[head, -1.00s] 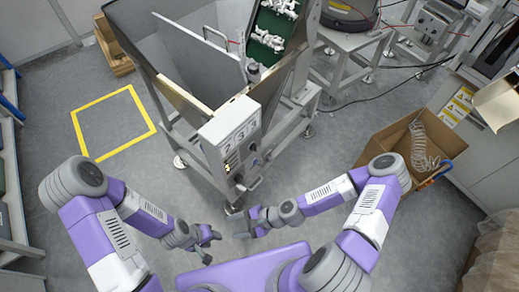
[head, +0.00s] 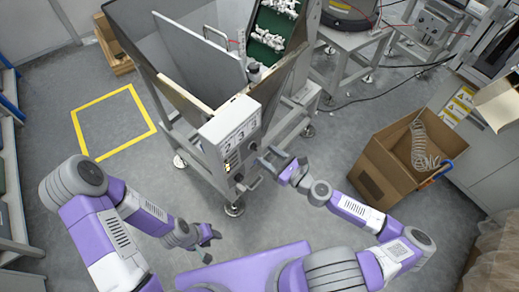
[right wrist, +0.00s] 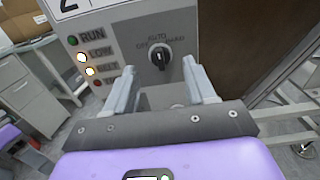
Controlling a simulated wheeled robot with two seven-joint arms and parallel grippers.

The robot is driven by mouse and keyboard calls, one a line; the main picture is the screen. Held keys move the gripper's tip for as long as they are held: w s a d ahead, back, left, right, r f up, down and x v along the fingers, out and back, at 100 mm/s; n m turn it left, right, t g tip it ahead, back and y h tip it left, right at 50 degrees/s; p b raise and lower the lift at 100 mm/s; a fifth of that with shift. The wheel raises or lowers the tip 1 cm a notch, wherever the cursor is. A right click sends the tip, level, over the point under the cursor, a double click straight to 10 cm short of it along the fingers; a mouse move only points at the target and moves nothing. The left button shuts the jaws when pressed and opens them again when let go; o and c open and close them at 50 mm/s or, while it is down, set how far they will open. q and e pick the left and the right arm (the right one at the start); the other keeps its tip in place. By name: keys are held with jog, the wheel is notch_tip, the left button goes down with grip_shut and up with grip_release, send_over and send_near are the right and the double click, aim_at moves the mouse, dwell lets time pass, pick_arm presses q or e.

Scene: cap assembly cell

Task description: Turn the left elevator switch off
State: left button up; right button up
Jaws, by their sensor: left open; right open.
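The elevator's control box (head: 231,132) is on the front of the grey hopper machine in the head view. In the right wrist view its panel shows a black rotary switch (right wrist: 160,56) with AUTO above and other labels at its sides. Its pointer seems to be near upright, but is too small to be sure. My right gripper (right wrist: 160,68) is open, its fingers on either side of the switch and apart from it; in the head view it is beside the box (head: 268,160). My left gripper (head: 207,236) is open and empty, low over the floor.
Indicator lamps (right wrist: 86,65) sit left of the switch; the white and yellow ones look lit. A cardboard box (head: 385,165) stands on the right. The hopper frame (head: 295,120) stands beside the right gripper. Floor inside the yellow square (head: 113,125) is clear.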

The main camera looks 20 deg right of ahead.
aim_at(256, 149)
jog(key=x, duration=0.4)
jog(key=shift+w+a, duration=0.1)
jog(key=c, duration=1)
jog(key=shift+n, duration=0.4)
jog(key=n+b, duration=0.1)
jog(key=n, duration=0.2)
jog(key=shift+a+f+n+b, duration=0.1)
jog(key=shift+n+b, duration=0.8)
jog(key=shift+n, duration=1.6)
